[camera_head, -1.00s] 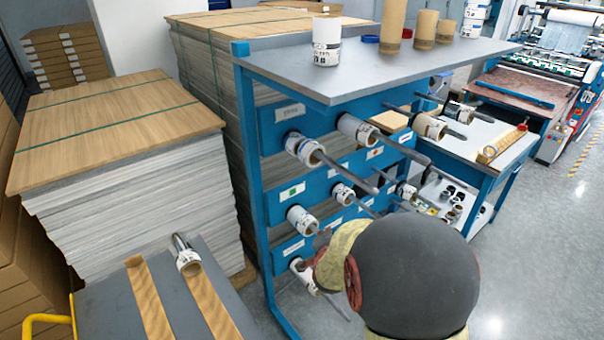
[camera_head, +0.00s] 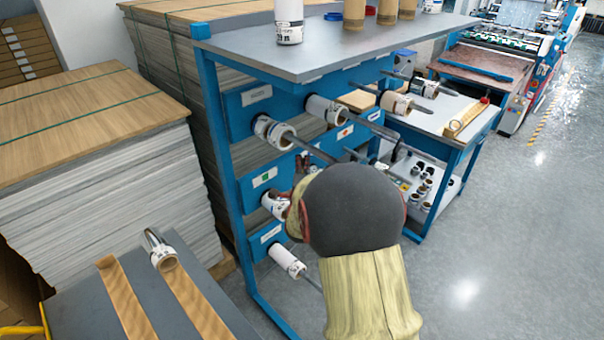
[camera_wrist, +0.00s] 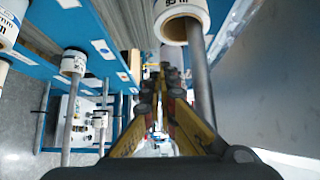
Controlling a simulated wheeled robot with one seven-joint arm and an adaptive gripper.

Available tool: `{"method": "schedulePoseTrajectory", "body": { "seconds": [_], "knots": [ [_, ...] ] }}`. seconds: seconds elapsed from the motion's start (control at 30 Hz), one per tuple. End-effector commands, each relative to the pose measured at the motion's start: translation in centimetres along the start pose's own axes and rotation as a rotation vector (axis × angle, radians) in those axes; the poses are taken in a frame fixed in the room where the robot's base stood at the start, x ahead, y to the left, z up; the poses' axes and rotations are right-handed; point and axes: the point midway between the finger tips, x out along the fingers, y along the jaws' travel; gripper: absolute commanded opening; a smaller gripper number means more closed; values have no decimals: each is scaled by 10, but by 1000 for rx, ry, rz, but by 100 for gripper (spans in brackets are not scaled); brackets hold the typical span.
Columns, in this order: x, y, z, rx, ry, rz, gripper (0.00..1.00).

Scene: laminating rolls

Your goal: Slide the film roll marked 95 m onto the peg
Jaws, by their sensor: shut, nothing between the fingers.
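My gripper (camera_wrist: 160,85) is shut and empty in the wrist view. Close on its right there, a grey peg (camera_wrist: 201,85) carries a white film roll (camera_wrist: 183,22) with a brown core. The roll's print is cut by the top edge; it seems to include 95, but I cannot be sure. In the head view, my gripper is mostly hidden behind my dark arm link, near the rack's left pegs. White rolls sit on an upper-left peg (camera_head: 273,133), a lower peg (camera_head: 274,205) and the bottom peg (camera_head: 288,260). Their markings are too small to read.
The blue rack (camera_head: 228,180) has more pegged rolls to the right, and its grey top (camera_head: 330,50) holds several upright rolls. A grey surface (camera_head: 85,305) with a roll (camera_head: 164,258) is at lower left. Stacked sheets (camera_head: 110,180) stand left; floor at right is clear.

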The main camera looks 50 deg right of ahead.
Motion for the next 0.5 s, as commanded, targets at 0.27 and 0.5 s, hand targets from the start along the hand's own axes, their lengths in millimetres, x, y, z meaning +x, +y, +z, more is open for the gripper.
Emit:
{"method": "schedulePoseTrajectory", "body": {
  "seconds": [0.27,0.5],
  "knots": [
    [39,2,18,-1,-3,0,0],
    [50,0,28,-1,-1,1,0]
  ]
}}
